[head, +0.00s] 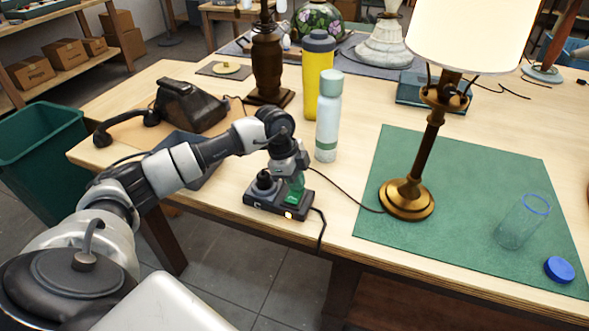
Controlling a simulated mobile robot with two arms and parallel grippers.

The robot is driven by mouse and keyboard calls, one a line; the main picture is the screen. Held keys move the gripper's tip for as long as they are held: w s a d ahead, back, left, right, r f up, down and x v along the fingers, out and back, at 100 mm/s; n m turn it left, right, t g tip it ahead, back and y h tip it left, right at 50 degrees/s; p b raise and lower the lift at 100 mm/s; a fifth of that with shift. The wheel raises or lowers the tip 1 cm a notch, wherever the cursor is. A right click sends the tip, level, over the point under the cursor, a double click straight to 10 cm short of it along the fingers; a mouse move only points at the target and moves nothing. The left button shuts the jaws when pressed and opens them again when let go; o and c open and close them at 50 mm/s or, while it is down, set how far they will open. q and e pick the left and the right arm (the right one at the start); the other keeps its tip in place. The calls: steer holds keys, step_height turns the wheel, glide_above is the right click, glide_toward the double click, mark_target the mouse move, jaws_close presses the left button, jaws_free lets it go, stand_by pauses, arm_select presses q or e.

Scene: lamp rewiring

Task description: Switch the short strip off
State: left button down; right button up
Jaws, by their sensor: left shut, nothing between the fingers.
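The short strip (262,204) is a small dark power strip near the front edge of the table. A small yellow-lit spot, seemingly its switch (289,215), shows on its right part. A black plug (265,183) stands in its left part. My left gripper (295,198) points down over the right part of the strip, shut and empty, just behind the lit spot; I cannot tell whether it touches. The brass lamp (424,155) on the right has a glowing shade. A dark cord runs from the strip toward the lamp base. My right gripper is out of view.
A pale bottle (328,120) and a yellow bottle (314,75) stand close behind my left gripper. A black telephone (192,105) is at the left. A green mat (470,240) carries the lamp, a clear glass (520,222) and a blue lid (559,269).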

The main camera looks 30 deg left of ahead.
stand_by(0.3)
arm_select(q)
steer(key=shift+f+p, duration=0.2)
steer(key=shift+p, duration=0.2)
steer(key=shift+w+f, duration=0.15)
steer(key=shift+g, duration=0.3)
steer(key=shift+s+r+p, duration=0.25)
steer(key=shift+s+p, duration=0.2)
steer(key=shift+s, duration=0.05)
steer(key=shift+s+d, duration=0.2)
steer(key=shift+s, duration=0.1)
steer(key=shift+r, duration=0.1)
